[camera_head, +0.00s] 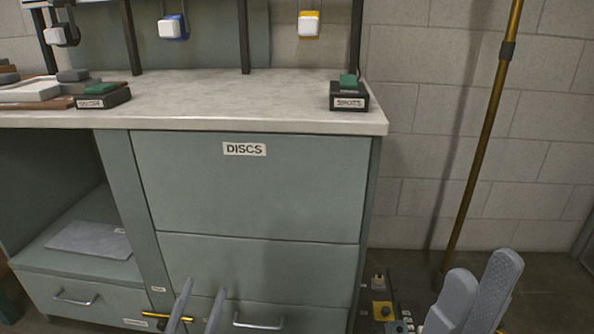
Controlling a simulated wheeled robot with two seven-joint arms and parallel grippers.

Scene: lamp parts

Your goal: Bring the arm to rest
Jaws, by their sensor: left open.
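My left gripper (201,292) is at the bottom, in front of the lower drawers of the grey-green cabinet (255,190). Its two grey fingers stand apart, with nothing seen between them. A short brass-coloured bar (154,316) shows beside and behind its left finger; I cannot tell whether they touch. My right gripper (484,270) is at the lower right, in front of the floor and wall. Its two broad grey fingers point up, one with a textured pad. They overlap low down, so their opening is unclear. Both arms are mostly out of view.
The pale worktop (230,95) carries a black box with a green top (349,95) at its right edge and a similar one (103,95) at left. A brass pole (482,150) stands at right. Small parts (382,310) lie low beside the cabinet. A drawer handle (258,322) sticks out.

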